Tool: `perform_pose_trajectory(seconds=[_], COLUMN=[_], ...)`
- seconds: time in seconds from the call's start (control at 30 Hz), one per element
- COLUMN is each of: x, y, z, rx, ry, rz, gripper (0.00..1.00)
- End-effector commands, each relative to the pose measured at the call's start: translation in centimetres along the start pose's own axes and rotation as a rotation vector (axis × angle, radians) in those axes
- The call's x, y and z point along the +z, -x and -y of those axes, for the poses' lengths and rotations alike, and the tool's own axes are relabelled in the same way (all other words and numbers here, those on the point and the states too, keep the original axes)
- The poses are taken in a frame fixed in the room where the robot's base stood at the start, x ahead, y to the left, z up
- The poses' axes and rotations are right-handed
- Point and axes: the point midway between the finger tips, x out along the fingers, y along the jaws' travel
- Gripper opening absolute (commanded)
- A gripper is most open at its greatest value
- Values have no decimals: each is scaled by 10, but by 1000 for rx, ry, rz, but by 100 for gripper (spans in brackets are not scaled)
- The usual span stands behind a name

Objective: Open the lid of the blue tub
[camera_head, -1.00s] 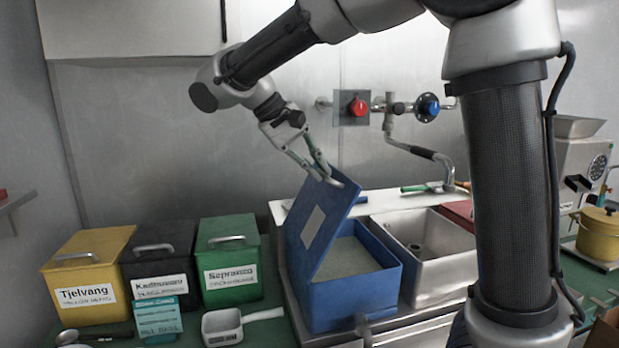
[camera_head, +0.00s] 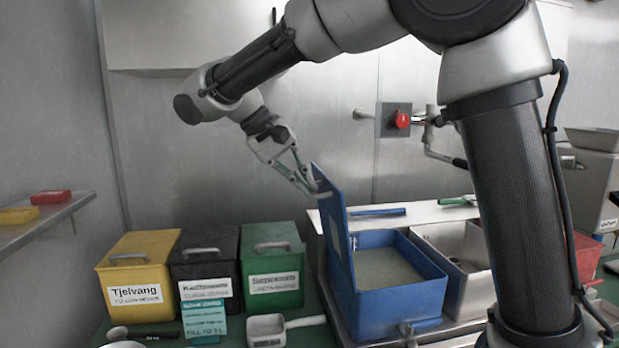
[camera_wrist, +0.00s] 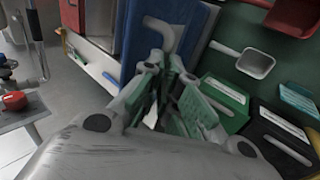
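The blue tub (camera_head: 400,305) stands with its box open at the top and a greyish fill visible inside. Its blue lid (camera_head: 338,230) stands up steeply at the tub's left side, hinged there, and it also shows in the wrist view (camera_wrist: 190,25). A grey handle (camera_wrist: 162,30) is on the lid's outer face. My gripper (camera_head: 312,185) is at the lid's upper left, its fingertips close together at the handle. In the wrist view the fingers (camera_wrist: 165,68) close around one end of the handle, partly hiding it.
Yellow (camera_head: 140,285), black (camera_head: 205,265) and green (camera_head: 272,262) bins stand left of the tub. A white scoop (camera_head: 268,330) lies in front of the green bin. A shelf (camera_head: 45,225) is at far left.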

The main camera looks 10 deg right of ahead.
Motion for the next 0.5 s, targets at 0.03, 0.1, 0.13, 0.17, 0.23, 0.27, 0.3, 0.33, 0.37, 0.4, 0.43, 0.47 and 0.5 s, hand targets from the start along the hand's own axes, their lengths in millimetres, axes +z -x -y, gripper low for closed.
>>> perform_pose_trajectory(seconds=[0.03,0.1,0.13,0.17,0.23,0.27,0.3,0.33,0.37,0.4,0.43,0.47,0.5], x=[5,5,5,5,4,4,4,4,4,4,4,4,4], y=[-18,-18,-18,-18,-18,-18,-18,-18,-18,-18,-18,-18,-18], z=[10,10,10,10,10,10,10,10,10,10,10,10,10], rx=[8,8,8,8,8,8,8,8,8,8,8,8,8], ry=[13,12,11,11,10,10,10,10,9,9,9,9,9], rz=[40,40,40,40,41,41,41,41,41,41,41,41,41], gripper=[0,0,0,0,0,0,0,0,0,0,10,15,23])
